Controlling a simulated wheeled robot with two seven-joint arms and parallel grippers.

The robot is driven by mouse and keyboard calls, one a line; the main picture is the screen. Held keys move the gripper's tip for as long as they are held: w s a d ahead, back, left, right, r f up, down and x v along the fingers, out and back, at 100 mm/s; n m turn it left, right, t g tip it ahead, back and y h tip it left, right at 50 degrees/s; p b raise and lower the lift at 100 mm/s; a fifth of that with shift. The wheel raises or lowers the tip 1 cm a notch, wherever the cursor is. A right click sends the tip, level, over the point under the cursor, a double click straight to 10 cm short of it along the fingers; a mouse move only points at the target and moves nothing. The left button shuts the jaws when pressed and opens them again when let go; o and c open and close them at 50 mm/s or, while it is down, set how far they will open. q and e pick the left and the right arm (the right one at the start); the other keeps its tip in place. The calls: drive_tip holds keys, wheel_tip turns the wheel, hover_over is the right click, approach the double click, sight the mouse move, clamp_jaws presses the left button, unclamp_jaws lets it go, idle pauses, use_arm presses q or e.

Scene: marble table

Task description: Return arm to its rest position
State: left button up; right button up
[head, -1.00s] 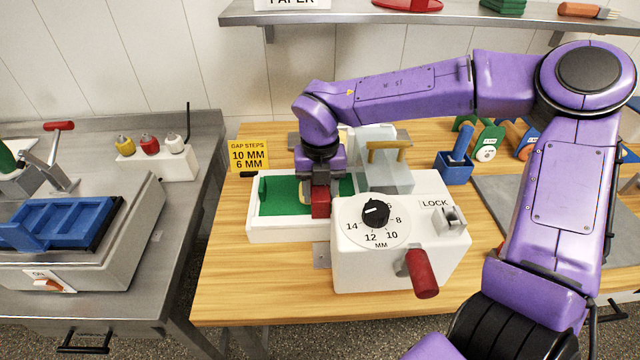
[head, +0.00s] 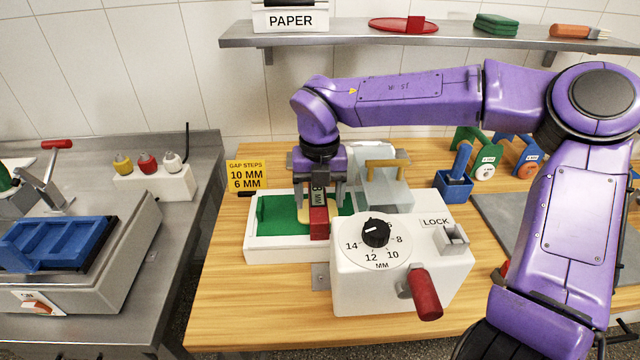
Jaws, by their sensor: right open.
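My right arm, purple, reaches in from the right. Its gripper (head: 322,205) points down over the green bed of a white machine (head: 266,253). The jaws are open, with a red block (head: 319,223) between or just in front of the fingertips; I cannot tell if they touch it. The machine has a black dial (head: 376,233) marked in MM, a LOCK switch (head: 454,238) and a red handle (head: 424,294). A clear guard with a tan handle (head: 386,163) stands right of the gripper. My left gripper does not show.
A yellow GAP STEPS sign (head: 246,175) stands behind the machine at left. A blue holder (head: 453,186) and green and blue stands are at the back right. A metal shelf (head: 350,38) runs above. A steel counter (head: 185,215) with a blue tray (head: 55,250) is at left.

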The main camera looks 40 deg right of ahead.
wheel_tip(320, 180, up, 7)
drive_tip(key=shift+d, duration=0.15)
